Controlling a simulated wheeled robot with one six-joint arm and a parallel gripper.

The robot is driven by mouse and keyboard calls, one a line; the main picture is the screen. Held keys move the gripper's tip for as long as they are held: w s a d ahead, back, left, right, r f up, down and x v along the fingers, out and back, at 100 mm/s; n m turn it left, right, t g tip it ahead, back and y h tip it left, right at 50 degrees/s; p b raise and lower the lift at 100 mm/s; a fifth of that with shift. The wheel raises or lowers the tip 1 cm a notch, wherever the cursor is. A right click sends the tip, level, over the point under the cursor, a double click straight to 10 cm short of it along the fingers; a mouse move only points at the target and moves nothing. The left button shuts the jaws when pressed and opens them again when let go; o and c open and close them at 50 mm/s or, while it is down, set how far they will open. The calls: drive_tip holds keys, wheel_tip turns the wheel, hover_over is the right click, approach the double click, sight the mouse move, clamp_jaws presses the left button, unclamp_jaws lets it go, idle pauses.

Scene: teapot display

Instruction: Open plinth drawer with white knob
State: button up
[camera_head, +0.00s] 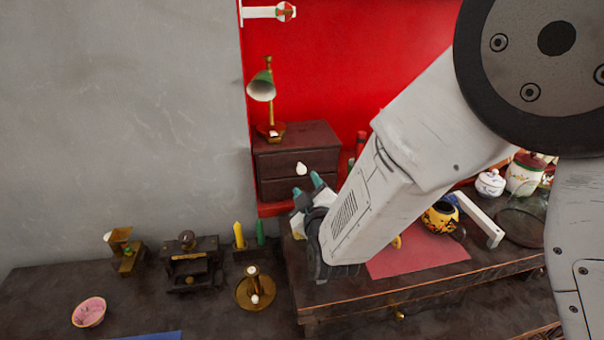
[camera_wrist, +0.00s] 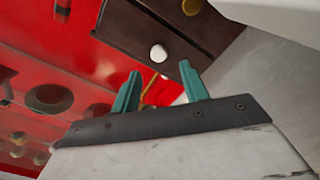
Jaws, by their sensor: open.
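The dark wooden plinth (camera_head: 285,138) stands against the red wall, with a green lamp (camera_head: 262,87) on top. Its drawer front (camera_head: 275,165) bears a round white knob (camera_head: 302,169) and looks flush, as far as I can see. My gripper (camera_head: 308,187) is open, its teal fingertips just below and in front of the knob. In the wrist view the knob (camera_wrist: 158,53) shows just past the gap between the fingertips (camera_wrist: 160,72), apart from them, on the dark drawer front (camera_wrist: 135,28). My forearm hides the plinth's lower right surroundings.
A wooden counter with a red mat (camera_head: 420,257) and a black-and-yellow teapot (camera_head: 440,217) lies below my arm. White jars (camera_head: 490,183) stand at right. On the lower left table are a pink bowl (camera_head: 88,312), a brass candlestick (camera_head: 255,291) and candles (camera_head: 239,234).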

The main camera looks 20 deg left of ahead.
sight(302, 171)
drive_tip(key=x, duration=0.6)
drive_tip(key=shift+w+a, duration=0.1)
drive_tip(key=shift+w, duration=0.15)
clamp_jaws()
drive_tip(key=shift+s, duration=0.1)
